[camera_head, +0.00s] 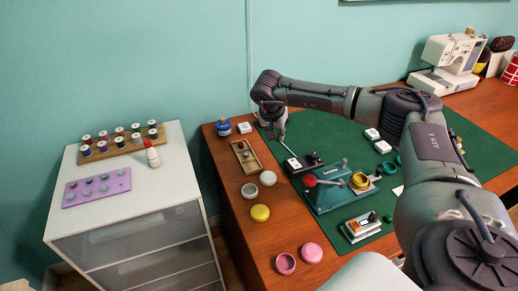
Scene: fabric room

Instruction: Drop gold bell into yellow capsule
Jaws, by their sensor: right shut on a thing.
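My right gripper (272,123) points down over the back left of the green mat. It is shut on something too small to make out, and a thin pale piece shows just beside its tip. I cannot make out a gold bell for sure. A yellow round capsule piece (260,213) lies on the brown table at the mat's left edge. A yellow ring-shaped piece (360,182) sits on the green press (328,197), right of its red knob. Which of these is the yellow capsule's open part I cannot tell. My left gripper is out of view.
A wooden tray (252,168) with small items lies left of the gripper. White, grey and pink capsule pieces (312,252) stand on the table. A white drawer cabinet (145,235) holds thread spools; a sewing machine (450,60) is far right.

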